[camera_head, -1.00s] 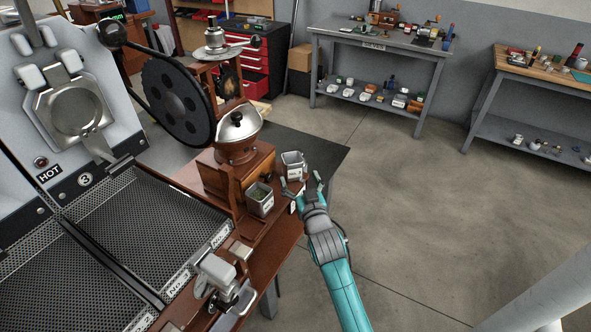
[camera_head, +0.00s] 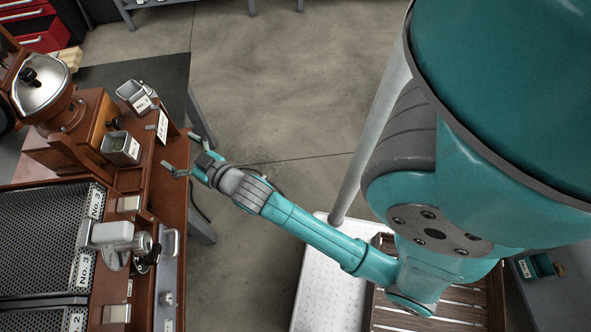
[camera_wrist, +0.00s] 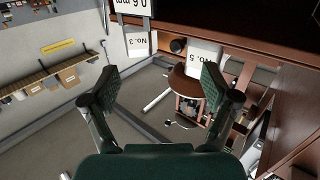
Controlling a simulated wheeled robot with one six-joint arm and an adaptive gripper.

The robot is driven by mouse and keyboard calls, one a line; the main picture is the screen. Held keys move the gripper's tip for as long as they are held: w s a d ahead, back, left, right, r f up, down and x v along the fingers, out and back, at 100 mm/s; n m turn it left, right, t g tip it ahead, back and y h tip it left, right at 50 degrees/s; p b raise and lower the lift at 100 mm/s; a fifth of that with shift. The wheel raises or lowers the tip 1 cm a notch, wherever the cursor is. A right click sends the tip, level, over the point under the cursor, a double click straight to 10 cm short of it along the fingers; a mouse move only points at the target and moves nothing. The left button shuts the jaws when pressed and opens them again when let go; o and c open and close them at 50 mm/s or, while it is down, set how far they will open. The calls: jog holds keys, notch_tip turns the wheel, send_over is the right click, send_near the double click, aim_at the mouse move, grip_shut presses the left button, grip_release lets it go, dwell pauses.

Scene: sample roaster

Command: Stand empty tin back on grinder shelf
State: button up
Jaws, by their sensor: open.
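The empty-looking grey metal tin (camera_head: 131,91) stands on the wooden grinder shelf (camera_head: 150,172) in the head view, label facing my gripper. My gripper (camera_head: 184,153) is open and empty, off the shelf's right edge and apart from both tins. In the wrist view my gripper (camera_wrist: 160,82) shows both fingers spread, with nothing between them. Labels No. 3 (camera_wrist: 138,42) and No. 5 (camera_wrist: 205,57) show upside down beyond the fingers.
A small card sign (camera_head: 162,127) stands at the shelf's edge near the tins; it reads 0.6 mm in the wrist view (camera_wrist: 131,6). A sampler handle and metal fittings (camera_head: 120,237) lie nearer. Open floor (camera_head: 270,100) is to the right of the shelf.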

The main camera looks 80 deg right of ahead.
jog(key=s+a+f+n+y, duration=0.1)
jog(key=s+a+f+y, duration=0.1)
jog(key=s+a, duration=0.5)
jog(key=s+a+f+n+y, duration=0.15)
jog(key=s+a, duration=0.25)
jog(key=s, duration=0.7)
jog(key=s+a+r+y, duration=0.1)
jog(key=s+r, duration=0.1)
jog(key=s, duration=0.5)
jog(key=s+a+r+n+g+y, duration=0.1)
jog(key=s+a+r, duration=0.1)
jog(key=s, duration=0.5)
jog(key=shift+s+a+r+g, duration=0.2)
jog(key=shift+a+r+g, duration=0.05)
jog(key=shift+a+g, duration=0.05)
